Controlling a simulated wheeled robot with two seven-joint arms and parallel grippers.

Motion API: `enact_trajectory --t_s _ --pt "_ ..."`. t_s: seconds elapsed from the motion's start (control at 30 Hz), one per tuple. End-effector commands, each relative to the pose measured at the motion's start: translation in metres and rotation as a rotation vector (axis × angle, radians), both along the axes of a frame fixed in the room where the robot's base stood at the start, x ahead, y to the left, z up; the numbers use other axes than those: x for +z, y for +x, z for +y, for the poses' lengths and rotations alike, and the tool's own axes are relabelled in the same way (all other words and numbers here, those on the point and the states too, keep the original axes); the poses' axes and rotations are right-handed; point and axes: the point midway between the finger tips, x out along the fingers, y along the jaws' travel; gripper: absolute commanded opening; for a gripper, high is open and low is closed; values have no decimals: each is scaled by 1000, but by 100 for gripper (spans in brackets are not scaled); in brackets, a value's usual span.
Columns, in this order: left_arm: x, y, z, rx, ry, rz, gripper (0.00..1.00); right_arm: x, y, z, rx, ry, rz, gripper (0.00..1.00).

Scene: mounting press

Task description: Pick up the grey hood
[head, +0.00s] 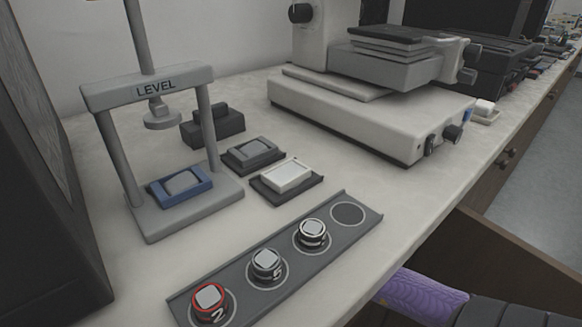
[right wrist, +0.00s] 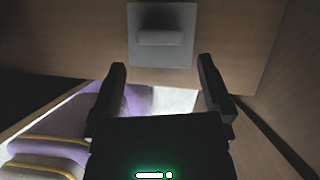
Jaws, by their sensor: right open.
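In the right wrist view a grey square piece (right wrist: 160,55) with a raised bar on top lies on a brown wooden surface beyond the fingertips; it looks like the grey hood. My right gripper (right wrist: 162,72) is open and empty, its two fingers pointing toward the grey piece, one to each side of its lower edge. They appear apart from it. In the head view my right gripper is out of frame, with only part of my purple arm at the lower right. My left gripper is not in view.
A press frame marked LEVEL (head: 147,88) stands on the pale bench over a blue holder (head: 159,200). A dark strip (head: 350,193) carries round mounts. A microscope-like instrument (head: 350,120) stands behind. An open drawer (head: 500,240) juts from the bench front. Wooden walls flank the right gripper.

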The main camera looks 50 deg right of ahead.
Motion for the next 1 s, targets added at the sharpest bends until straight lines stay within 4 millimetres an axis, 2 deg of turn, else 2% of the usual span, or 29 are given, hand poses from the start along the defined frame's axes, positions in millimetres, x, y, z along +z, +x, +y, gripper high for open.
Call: enact_trajectory --t_s 0.1,0.2,0.5,0.9,0.97,1.0 --pt "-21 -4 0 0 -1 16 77 -27 11 1 0 1 5 100" --pt "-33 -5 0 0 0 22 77 -42 20 2 -1 2 5 100" --pt "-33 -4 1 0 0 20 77 -42 25 2 0 1 0 98" --pt "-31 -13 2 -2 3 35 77 -42 24 3 0 2 0 13" --pt "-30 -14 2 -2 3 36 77 -42 24 3 0 2 0 0" --pt "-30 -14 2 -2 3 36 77 -42 24 3 0 2 0 0"
